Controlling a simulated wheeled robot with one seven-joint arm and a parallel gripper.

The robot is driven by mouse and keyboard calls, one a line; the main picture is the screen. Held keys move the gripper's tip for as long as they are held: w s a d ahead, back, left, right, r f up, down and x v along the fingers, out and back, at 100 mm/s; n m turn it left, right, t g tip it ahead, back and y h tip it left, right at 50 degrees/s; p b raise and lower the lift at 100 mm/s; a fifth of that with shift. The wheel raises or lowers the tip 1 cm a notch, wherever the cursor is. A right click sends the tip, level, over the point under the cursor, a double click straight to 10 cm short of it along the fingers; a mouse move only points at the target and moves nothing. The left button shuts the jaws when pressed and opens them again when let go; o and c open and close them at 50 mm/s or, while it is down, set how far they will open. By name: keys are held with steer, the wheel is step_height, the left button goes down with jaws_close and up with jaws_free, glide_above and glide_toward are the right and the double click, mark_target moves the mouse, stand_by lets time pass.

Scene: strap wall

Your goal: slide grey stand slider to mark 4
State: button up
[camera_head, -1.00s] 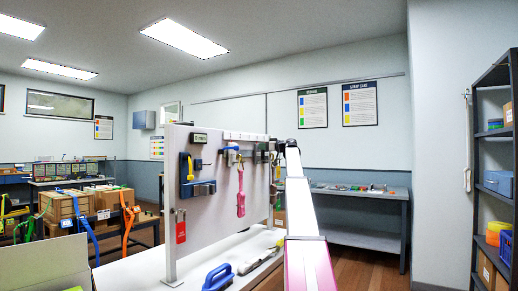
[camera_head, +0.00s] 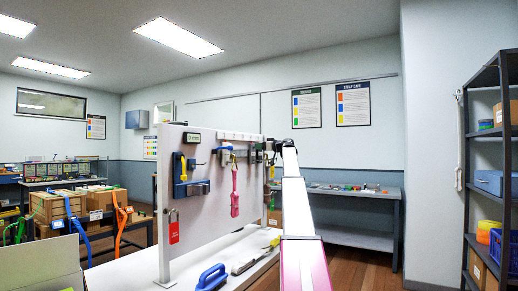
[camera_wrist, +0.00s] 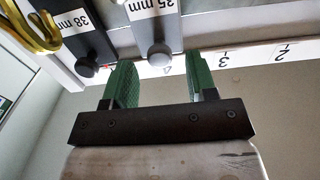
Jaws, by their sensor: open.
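In the wrist view, a grey slider (camera_wrist: 148,29) labelled "35 mm" hangs at the rail, with a round grey knob (camera_wrist: 160,55) at its end. My gripper (camera_wrist: 157,62) is open, with one green finger on each side of that knob; I cannot tell whether either touches it. Left of it is a dark slider (camera_wrist: 83,40) labelled "38 mm" with a black knob. In the head view, my gripper is at the far end of my arm, too small to make out.
In the head view, an upright white panel (camera_head: 205,160) holds tools and straps. A blue-handled tool (camera_head: 212,277) lies on the white bench top below. A yellow hook (camera_wrist: 35,30) hangs near the dark slider in the wrist view. A dark shelf rack (camera_head: 490,160) stands at the right.

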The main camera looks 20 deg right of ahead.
steer(key=v, duration=0.9)
steer(key=shift+s+d, duration=0.1)
steer(key=shift+s, duration=0.05)
steer(key=shift+s, duration=0.1)
